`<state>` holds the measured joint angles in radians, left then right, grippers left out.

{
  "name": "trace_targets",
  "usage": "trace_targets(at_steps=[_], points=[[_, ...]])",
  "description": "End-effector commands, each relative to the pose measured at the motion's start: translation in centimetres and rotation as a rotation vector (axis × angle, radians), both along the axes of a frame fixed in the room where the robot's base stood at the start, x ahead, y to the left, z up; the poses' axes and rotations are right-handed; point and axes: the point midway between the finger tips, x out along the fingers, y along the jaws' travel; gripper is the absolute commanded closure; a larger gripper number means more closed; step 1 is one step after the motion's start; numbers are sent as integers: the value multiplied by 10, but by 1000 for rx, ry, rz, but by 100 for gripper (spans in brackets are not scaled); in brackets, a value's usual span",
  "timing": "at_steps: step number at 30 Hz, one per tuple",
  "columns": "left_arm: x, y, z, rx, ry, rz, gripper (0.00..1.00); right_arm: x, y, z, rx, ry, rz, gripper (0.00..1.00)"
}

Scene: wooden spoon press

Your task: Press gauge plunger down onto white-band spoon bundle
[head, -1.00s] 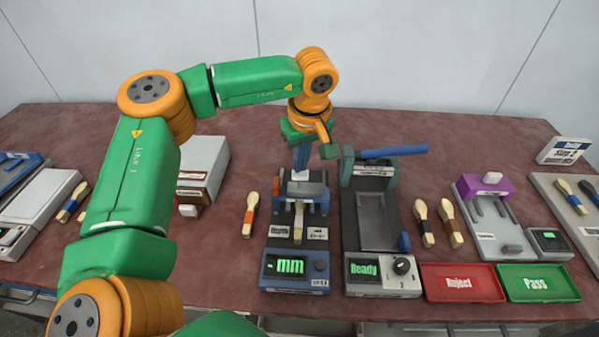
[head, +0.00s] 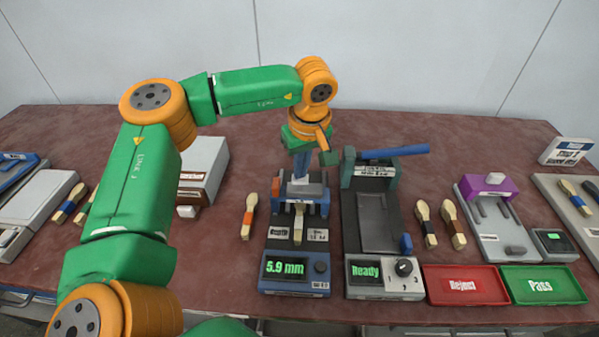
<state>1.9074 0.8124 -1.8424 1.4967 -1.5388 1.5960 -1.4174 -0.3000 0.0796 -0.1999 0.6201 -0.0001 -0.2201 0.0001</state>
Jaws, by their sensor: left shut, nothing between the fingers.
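The blue thickness gauge (head: 272,247) stands at the middle of the table. Its screen (head: 285,268) reads "5.9 mm" in green. A wooden spoon bundle (head: 298,222) lies in the gauge under its grey plunger block (head: 304,190); a pale band seems to show near its top, but its colour is hard to tell. My left gripper (head: 301,174) points down onto the top of the plunger. It is shut with nothing between its fingers, and its tips are partly hidden at the plunger. My right gripper is not in view.
Right of the gauge stands a press (head: 374,225) with a blue lever (head: 395,152) and a "Ready" screen. Banded spoon bundles (head: 250,213) lie beside these devices. A red Reject tray (head: 463,298) and green Pass tray (head: 557,297) sit at front right.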

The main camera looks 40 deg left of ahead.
Motion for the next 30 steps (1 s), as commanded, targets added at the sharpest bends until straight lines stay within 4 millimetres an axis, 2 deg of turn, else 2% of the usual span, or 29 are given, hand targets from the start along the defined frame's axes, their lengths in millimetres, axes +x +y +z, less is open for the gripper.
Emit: trace_targets(at_steps=[13, 30], points=[[0, 0, 5, 0, 1, 0, 100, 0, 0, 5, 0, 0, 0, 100], [0, 0, 70, 0, 1, 0, 100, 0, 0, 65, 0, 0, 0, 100]])
